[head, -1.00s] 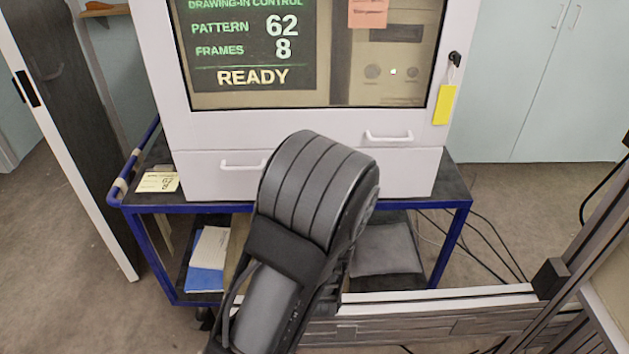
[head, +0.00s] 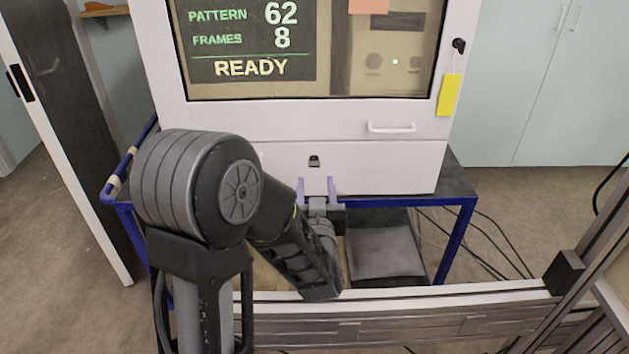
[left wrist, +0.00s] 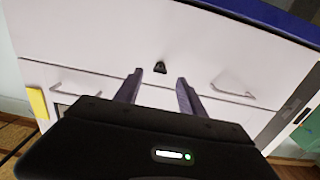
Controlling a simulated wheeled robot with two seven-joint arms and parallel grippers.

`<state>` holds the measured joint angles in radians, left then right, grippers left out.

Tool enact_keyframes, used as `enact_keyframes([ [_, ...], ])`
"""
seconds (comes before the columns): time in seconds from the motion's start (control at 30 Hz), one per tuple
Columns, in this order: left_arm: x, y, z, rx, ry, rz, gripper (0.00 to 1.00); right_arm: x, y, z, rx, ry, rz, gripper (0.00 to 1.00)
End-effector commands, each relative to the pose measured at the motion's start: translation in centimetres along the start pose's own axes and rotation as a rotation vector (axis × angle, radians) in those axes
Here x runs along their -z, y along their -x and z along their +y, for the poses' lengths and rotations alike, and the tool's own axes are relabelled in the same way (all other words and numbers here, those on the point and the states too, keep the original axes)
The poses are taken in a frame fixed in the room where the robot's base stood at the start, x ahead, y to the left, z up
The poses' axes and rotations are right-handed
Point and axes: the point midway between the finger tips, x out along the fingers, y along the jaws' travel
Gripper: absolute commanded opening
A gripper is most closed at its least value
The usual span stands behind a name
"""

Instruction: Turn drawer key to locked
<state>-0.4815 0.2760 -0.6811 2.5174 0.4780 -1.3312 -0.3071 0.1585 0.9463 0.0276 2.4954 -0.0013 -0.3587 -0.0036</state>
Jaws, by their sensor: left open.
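A small dark drawer key or lock (head: 314,161) sits on the white lower drawer front (head: 385,165) of the cabinet; it also shows in the left wrist view (left wrist: 160,68). Its exact turn is too small to tell. My left gripper (head: 317,189) is open and empty, its two purple fingers pointing at the drawer front. In the head view the fingertips are just below the key. In the left wrist view my left gripper (left wrist: 160,77) has the key between and slightly beyond its tips, apart from both fingers. My right gripper is not in view.
The cabinet stands on a blue-framed cart (head: 458,235). A white handle (head: 391,128) juts from the upper drawer. A yellow tag (head: 449,95) hangs below a dark lock (head: 459,45) on the door. A pale rail (head: 430,300) crosses in front of the cart.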

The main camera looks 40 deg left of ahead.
Motion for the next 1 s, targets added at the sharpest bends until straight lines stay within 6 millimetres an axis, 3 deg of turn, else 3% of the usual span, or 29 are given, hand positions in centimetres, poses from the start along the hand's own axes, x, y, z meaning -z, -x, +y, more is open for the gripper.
enact_keyframes([
  [0.03, -0.1, -0.3, -0.3, 0.005, 0.005, 0.012, 0.47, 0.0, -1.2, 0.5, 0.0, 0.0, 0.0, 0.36],
  [0.3, 0.5, -4.6, -0.2, 0.002, -0.005, 0.011, 0.47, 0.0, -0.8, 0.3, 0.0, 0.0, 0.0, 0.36],
  [0.7, 0.5, -5.5, -0.2, 0.0, -0.003, 0.01, 0.47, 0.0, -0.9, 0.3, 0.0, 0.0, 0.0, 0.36],
  [1.0, 0.5, -5.5, -0.2, 0.0, -0.003, 0.01, 0.24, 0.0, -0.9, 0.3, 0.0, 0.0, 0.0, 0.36],
])
